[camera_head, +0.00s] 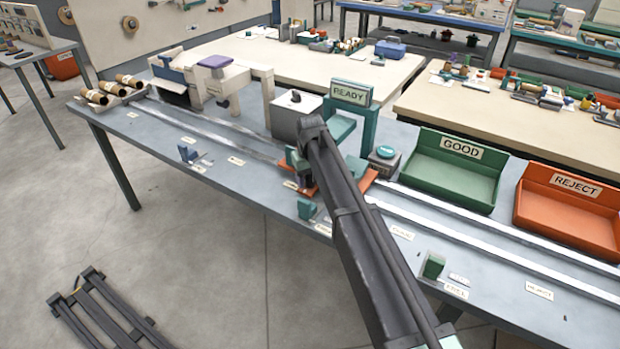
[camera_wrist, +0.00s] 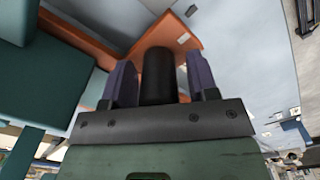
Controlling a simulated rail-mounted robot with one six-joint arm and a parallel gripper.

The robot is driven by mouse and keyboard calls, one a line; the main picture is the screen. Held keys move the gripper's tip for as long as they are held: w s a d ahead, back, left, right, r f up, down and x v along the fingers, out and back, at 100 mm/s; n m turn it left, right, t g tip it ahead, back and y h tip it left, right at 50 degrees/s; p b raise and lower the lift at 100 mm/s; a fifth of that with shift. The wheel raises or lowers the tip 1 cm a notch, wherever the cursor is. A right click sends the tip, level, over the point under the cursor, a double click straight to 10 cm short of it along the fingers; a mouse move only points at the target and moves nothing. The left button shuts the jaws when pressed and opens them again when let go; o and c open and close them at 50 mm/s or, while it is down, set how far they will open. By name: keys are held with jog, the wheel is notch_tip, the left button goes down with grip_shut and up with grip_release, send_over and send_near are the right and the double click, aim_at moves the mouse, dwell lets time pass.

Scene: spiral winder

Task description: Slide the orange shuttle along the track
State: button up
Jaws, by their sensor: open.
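The orange shuttle (camera_head: 369,180) sits on the track (camera_head: 232,137) near the middle of the long grey table, partly hidden by my arm in the head view. In the wrist view, parts of its orange body (camera_wrist: 80,40) show beyond my fingers. A black upright post (camera_wrist: 158,78) stands between my two purple fingers. My gripper (camera_wrist: 162,70) is open around the post, with a narrow gap visible on each side. In the head view my gripper (camera_head: 300,165) is low over the shuttle, and the post is hidden there.
A teal frame with a READY sign (camera_head: 350,93) stands just behind the shuttle. A green GOOD bin (camera_head: 455,165) and an orange REJECT bin (camera_head: 568,205) stand right, behind the rails. Cardboard tubes (camera_head: 97,97) lie far left.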

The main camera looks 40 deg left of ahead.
notch_tip(320, 180, up, 11)
jog(key=p, duration=1.1)
jog(key=shift+r, duration=0.1)
jog(key=shift+f, duration=0.2)
jog(key=s+d+m, duration=0.3)
jog(key=s+d, duration=0.1)
jog(key=d, duration=1.6)
jog(key=s+d+m, duration=0.4)
jog(key=d, duration=1.7)
jog(key=s+d+m, duration=0.4)
jog(key=s+d, duration=0.1)
jog(key=d, duration=1.5)
jog(key=shift+s+d, duration=0.1)
jog(key=shift+d, duration=0.05)
